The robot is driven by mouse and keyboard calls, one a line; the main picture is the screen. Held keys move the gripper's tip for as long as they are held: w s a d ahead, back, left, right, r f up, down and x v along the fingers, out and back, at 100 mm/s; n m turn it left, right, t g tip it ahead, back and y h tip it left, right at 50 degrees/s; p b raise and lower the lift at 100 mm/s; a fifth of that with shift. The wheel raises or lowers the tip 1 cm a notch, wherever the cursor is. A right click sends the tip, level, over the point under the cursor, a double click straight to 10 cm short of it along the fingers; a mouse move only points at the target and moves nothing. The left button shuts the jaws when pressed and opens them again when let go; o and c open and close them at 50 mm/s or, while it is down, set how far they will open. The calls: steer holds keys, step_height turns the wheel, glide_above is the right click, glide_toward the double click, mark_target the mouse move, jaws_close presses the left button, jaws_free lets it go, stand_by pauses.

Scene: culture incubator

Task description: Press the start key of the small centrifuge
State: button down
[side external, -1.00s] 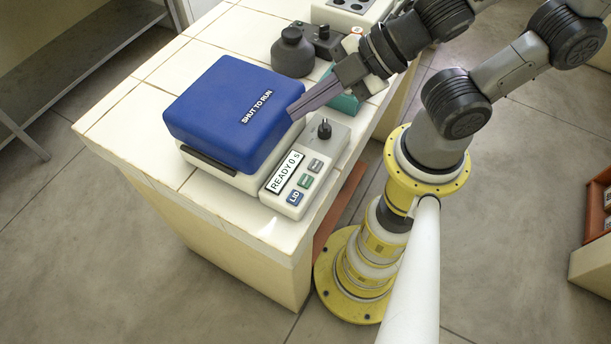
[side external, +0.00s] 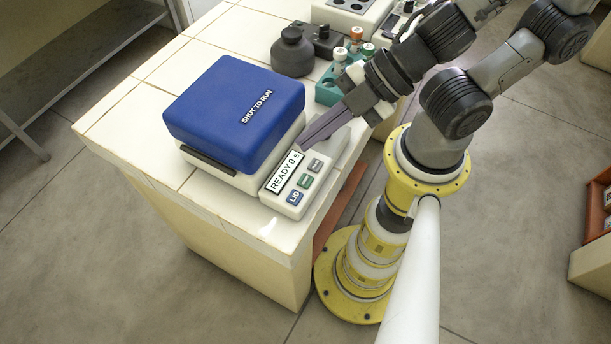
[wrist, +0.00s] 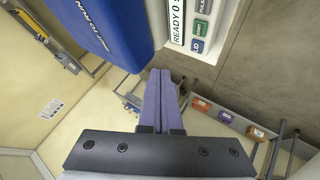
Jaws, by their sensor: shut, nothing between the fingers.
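The small centrifuge has a closed blue lid (side external: 235,110) marked SHUT TO RUN over a white body. Its control panel reads READY 0 s (side external: 284,171). Beside the display are a blue LID key (side external: 294,198), a green start key (side external: 305,180) and a grey key (side external: 315,165). In the wrist view the start key (wrist: 199,28) shows near the top right. My gripper (side external: 303,144) is shut and empty, its tips near the display's far end, apart from the start key. The tips also show in the wrist view (wrist: 160,73). The panel's black knob is hidden behind my gripper.
A dark bottle (side external: 292,54) stands behind the centrifuge. A teal rack (side external: 328,92) with capped tubes is right of it, close to my wrist. A white block with wells (side external: 350,14) is at the back. The bench front and left corner are clear.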

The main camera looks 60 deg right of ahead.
mark_target(312, 177)
steer(key=shift+f, duration=3.9)
steer(key=shift+f, duration=0.15)
steer(key=shift+f, duration=0.25)
